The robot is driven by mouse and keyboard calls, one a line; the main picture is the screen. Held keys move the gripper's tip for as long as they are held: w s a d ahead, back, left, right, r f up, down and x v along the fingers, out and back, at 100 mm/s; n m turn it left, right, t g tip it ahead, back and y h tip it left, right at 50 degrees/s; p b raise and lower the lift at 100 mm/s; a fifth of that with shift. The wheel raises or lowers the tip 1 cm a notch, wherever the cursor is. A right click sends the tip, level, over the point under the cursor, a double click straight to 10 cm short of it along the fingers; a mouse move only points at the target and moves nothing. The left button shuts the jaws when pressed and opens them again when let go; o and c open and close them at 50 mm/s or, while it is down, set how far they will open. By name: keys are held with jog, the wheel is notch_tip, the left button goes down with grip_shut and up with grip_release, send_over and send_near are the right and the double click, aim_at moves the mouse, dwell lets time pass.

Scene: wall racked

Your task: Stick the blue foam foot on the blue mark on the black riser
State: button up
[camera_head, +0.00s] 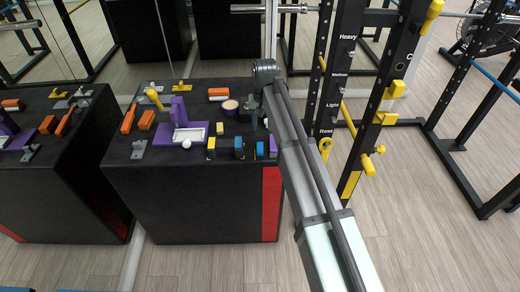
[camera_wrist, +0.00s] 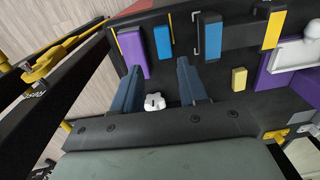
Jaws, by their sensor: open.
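The black riser (camera_head: 225,153) lies near the front edge of the black box top, with a yellow mark at its left end and a blue mark (camera_head: 238,147) at its right. In the wrist view the riser (camera_wrist: 243,36) shows its blue mark (camera_wrist: 212,37) on the left. The blue foam foot (camera_wrist: 162,42) is a small block beside a purple block; it also shows in the head view (camera_head: 260,149). My gripper (camera_wrist: 159,65) is open and empty, its fingertips either side of the line to the foot, which appears just beyond them. Contact cannot be told.
A purple block (camera_wrist: 133,50) stands close left of the foot. A thin bracket (camera_wrist: 196,35) stands between foot and riser. A yellow block (camera_wrist: 239,79) and a white piece (camera_wrist: 155,102) lie nearby. A purple fixture with a white tray (camera_head: 188,135) is left of the riser.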

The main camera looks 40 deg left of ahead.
aim_at(260, 146)
jog(key=f, duration=0.4)
jog(key=a+f, duration=0.1)
jog(key=f, duration=0.6)
jog(key=shift+w+a+f, duration=0.2)
jog(key=shift+a+f, duration=0.1)
grip_shut()
dwell(0.4)
jog(key=shift+r, duration=0.1)
notch_tip(260, 146, up, 10)
jog(key=s+a+r, duration=0.4)
jog(key=s+a, duration=0.1)
jog(key=a, duration=0.1)
jog(key=shift+s, duration=0.25)
